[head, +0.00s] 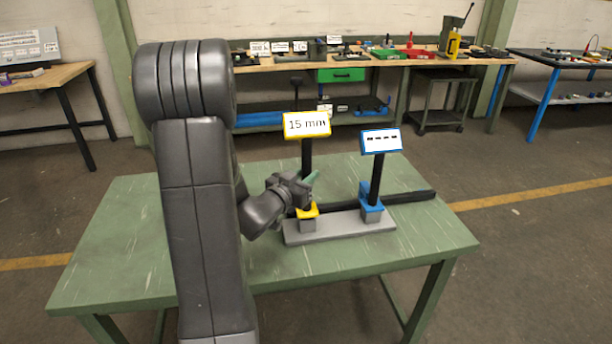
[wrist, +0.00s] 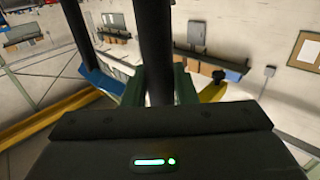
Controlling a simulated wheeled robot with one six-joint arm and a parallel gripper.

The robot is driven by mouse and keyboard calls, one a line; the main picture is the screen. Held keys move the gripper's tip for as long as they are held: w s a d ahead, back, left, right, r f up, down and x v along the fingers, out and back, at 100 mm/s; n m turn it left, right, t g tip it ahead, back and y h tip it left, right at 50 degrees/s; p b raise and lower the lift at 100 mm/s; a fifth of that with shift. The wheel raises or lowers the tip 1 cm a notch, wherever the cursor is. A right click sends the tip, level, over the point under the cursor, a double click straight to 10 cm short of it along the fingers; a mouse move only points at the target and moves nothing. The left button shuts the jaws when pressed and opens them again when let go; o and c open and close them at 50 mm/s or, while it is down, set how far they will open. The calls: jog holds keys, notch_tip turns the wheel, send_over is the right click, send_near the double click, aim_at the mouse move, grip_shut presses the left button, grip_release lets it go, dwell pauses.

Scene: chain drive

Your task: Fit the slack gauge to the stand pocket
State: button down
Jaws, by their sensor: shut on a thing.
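A yellow-framed sign reading "15 mm" (head: 306,124) tops a black post (head: 306,158) that goes down to a yellow block (head: 307,211) on a grey base (head: 340,229). My gripper (head: 308,183) is at the lower part of this post. In the wrist view its green fingers (wrist: 160,88) are shut on a black post (wrist: 154,45). A blue-framed sign with dashes (head: 381,140) tops a second black post on a blue block (head: 371,208), at the right of the base. I cannot tell which part is the slack gauge; no pocket opening shows clearly.
A long black bar (head: 412,197) passes behind the base to the right. The green table (head: 120,250) has free room at left and front. A workbench (head: 270,66) with tools stands along the wall, away from the table.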

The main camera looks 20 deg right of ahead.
jog(key=shift+f+b, duration=0.6)
jog(key=shift+b, duration=0.05)
jog(key=c, duration=1.1)
grip_release()
jog(key=shift+r, duration=0.1)
jog(key=b+v, duration=0.1)
jog(key=v, duration=1.3)
jog(key=shift+b, duration=0.3)
jog(key=shift+w+d, duration=0.1)
jog(key=shift+w, duration=0.1)
jog(key=p+x, duration=0.2)
jog(key=x, duration=1.1)
jog(key=shift+d, duration=0.25)
